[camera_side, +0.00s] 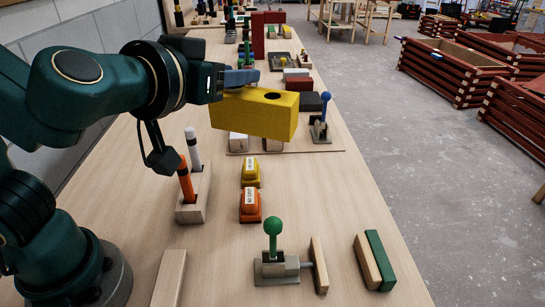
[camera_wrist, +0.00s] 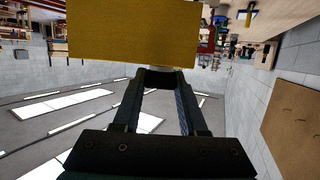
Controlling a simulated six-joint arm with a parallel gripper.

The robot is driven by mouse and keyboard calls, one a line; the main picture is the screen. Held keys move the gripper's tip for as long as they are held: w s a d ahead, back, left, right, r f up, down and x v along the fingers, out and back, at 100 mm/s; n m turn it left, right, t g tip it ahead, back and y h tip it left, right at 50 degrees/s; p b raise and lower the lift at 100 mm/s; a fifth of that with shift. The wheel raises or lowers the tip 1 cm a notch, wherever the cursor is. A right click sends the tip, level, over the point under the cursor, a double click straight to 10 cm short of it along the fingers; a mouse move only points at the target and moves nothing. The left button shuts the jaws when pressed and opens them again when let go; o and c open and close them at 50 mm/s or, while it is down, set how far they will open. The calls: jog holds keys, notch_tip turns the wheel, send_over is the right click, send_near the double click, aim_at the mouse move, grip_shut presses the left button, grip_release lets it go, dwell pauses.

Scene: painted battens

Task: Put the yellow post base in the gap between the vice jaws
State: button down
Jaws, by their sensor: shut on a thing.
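The yellow post base (camera_side: 250,115) is a long yellow block with a dark round hole in its top face. My gripper (camera_side: 240,79) is shut on it and holds it in the air above the bench, slightly tilted. In the wrist view the block (camera_wrist: 135,35) spans the top, beyond the fingertips (camera_wrist: 163,80). In the side view's front, a grey toggle with a green ball handle (camera_side: 273,250) has a rod leading to an upright wooden jaw (camera_side: 319,265). An opposite jaw (camera_side: 372,262) of wood and green strips stands to the right. The gap between them shows bare bench.
Yellow (camera_side: 250,173) and orange (camera_side: 250,205) small blocks with labels sit mid-bench. A wooden holder (camera_side: 194,198) with orange and white markers stands left of them. A blue-knobbed clamp (camera_side: 320,125) and several blocks are behind the held block. A pale batten (camera_side: 169,280) lies at front left.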

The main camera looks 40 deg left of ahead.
jog(key=shift+r, duration=0.15)
dwell(0.4)
jog(key=shift+w+d+r, duration=0.1)
jog(key=shift+r, duration=0.2)
jog(key=w+a+f+n+g+y, duration=0.3)
jog(key=w+a+n+g+y, duration=0.3)
jog(key=w+a+n+y, duration=0.5)
jog(key=s+a+f+n+g, duration=0.1)
jog(key=a+f+g, duration=0.15)
jog(key=a, duration=0.35)
jog(key=s+a+f+n+g, duration=0.1)
jog(key=a+f+g, duration=0.15)
jog(key=a, duration=0.35)
jog(key=s+a+f+g, duration=0.1)
jog(key=s+a+f, duration=0.1)
jog(key=a+f, duration=0.25)
jog(key=shift+n+h, duration=0.3)
jog(key=shift+w+a+f, duration=0.1)
jog(key=shift+a+f, duration=0.15)
jog(key=shift+f, duration=1.25)
jog(key=shift+s+a+f, duration=0.1)
jog(key=shift+a+f, duration=0.1)
jog(key=shift+f, duration=1.35)
jog(key=shift+w+a+f, duration=0.1)
jog(key=shift+a+f, duration=0.15)
jog(key=shift+f, duration=1.25)
jog(key=shift+f, duration=0.1)
